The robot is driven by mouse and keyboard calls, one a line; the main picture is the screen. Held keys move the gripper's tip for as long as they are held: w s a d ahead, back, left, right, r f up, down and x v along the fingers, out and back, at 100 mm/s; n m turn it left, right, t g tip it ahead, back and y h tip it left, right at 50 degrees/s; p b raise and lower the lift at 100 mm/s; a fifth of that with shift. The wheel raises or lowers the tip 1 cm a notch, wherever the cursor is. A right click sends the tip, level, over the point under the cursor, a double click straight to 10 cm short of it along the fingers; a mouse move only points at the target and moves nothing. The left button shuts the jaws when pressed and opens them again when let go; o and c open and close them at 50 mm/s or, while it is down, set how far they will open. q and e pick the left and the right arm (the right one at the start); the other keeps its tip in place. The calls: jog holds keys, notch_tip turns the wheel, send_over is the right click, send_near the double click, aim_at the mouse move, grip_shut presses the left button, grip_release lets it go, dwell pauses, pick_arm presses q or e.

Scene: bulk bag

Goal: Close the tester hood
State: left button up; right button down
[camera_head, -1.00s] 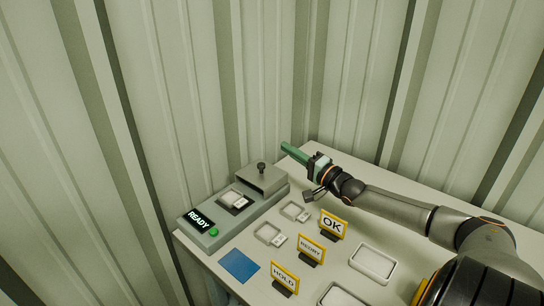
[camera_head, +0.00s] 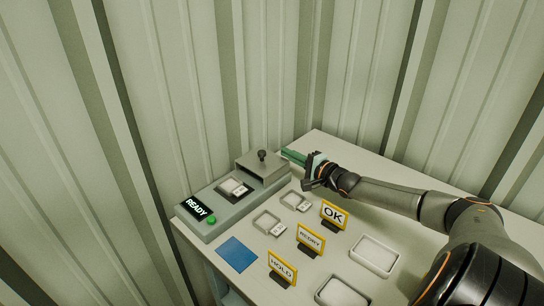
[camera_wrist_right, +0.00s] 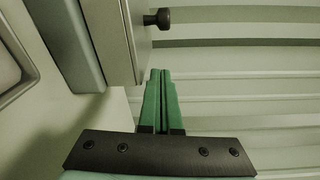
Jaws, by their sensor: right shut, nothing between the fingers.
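The tester (camera_head: 232,205) is a grey box at the table's back left, with a "READY" display (camera_head: 196,208) and a green button (camera_head: 211,219). Its grey hood (camera_head: 262,170) with a dark knob (camera_head: 262,155) sits at the far end, off the small dish with a label (camera_head: 234,188). My right gripper (camera_head: 285,152) has green fingers, shut and empty, just right of and behind the hood. In the right wrist view the green fingers (camera_wrist_right: 161,75) point toward the hood side (camera_wrist_right: 118,40), with the knob (camera_wrist_right: 158,18) above. My left gripper is not in view.
Two small labelled dishes (camera_head: 268,222) lie beside the tester. "OK" (camera_head: 334,214), "REDRY" (camera_head: 310,239) and "HOLD" (camera_head: 282,268) signs stand in front of white trays (camera_head: 374,256). A blue mat (camera_head: 237,254) lies at the near left. Corrugated walls (camera_head: 225,80) rise close behind the table.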

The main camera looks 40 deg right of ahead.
aim_at(272, 159)
jog(key=shift+w+f+b, duration=0.1)
jog(key=shift+w+b, duration=0.45)
jog(key=shift+w, duration=1.85)
jog(key=a+p, duration=0.1)
jog(key=s+a+p, duration=0.1)
jog(key=shift+a+r+p, duration=0.25)
jog(key=shift+a+p, duration=0.05)
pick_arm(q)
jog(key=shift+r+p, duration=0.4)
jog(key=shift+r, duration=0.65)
pick_arm(e)
jog(key=shift+s+a, duration=0.25)
jog(key=shift+a, duration=0.35)
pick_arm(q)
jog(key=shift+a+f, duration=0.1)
